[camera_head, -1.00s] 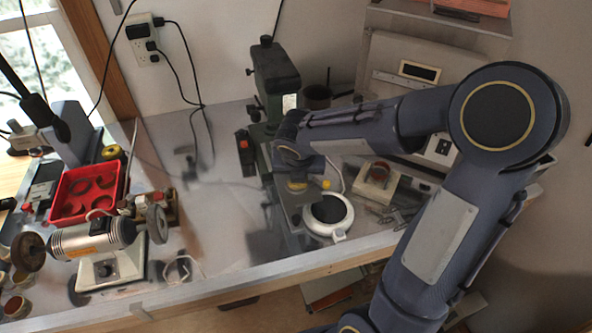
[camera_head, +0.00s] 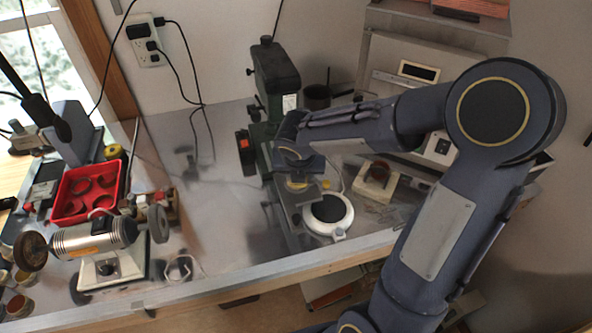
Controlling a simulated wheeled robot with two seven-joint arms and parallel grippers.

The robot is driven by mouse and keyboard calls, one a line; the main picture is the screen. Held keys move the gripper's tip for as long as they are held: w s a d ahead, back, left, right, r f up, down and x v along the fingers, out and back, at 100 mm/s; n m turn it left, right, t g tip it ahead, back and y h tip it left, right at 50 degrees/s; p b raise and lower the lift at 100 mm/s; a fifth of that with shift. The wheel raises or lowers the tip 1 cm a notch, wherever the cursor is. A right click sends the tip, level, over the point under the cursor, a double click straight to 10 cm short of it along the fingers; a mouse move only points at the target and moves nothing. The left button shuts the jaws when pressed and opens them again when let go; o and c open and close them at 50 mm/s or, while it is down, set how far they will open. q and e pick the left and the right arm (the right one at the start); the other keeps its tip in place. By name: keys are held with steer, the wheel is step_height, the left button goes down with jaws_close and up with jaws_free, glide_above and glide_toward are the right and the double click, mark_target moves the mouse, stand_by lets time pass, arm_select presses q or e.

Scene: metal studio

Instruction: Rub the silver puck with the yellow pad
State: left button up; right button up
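My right arm comes in from the right, and its gripper (camera_head: 298,174) points down over the back of the bench, just behind a round white device. A small yellow patch (camera_head: 297,185), possibly the yellow pad, shows right under the gripper. The fingers are too small and too hidden to show whether they are open or shut on it. A grey metal surface lies just below the patch. I cannot pick out the silver puck clearly; the gripper may hide it. My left gripper is not in view.
The round white device with a dark top (camera_head: 328,209) stands just in front of the gripper. A green machine (camera_head: 275,80) stands close behind. A bench grinder (camera_head: 95,238) and a red tray (camera_head: 70,206) are at the left. The bench between is mostly clear.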

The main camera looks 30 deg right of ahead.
steer(key=shift+w+a, duration=0.45)
steer(key=shift+a, duration=0.3)
steer(key=shift+s+d+p, duration=0.35)
steer(key=shift+s+d, duration=0.1)
steer(key=shift+d, duration=0.35)
steer(key=shift+w+a, duration=0.45)
steer(key=shift+a, duration=0.35)
steer(key=shift+s+d, duration=0.45)
steer(key=shift+d, duration=0.3)
steer(key=shift+w+a, duration=0.45)
steer(key=shift+a, duration=0.3)
steer(key=shift+s+d+p, duration=0.45)
steer(key=shift+d+p, duration=0.05)
steer(key=shift+d, duration=0.3)
steer(key=shift+w+a, duration=0.45)
steer(key=shift+a, duration=0.35)
steer(key=shift+s+d, duration=0.5)
steer(key=shift+d, duration=0.3)
steer(key=shift+w+a, duration=0.5)
steer(key=shift+a, duration=0.3)
steer(key=shift+s+d+p, duration=0.45)
steer(key=shift+d, duration=0.3)
steer(key=shift+w+a, duration=0.45)
steer(key=shift+a, duration=0.3)
steer(key=shift+s+d, duration=0.45)
steer(key=shift+d, duration=0.35)
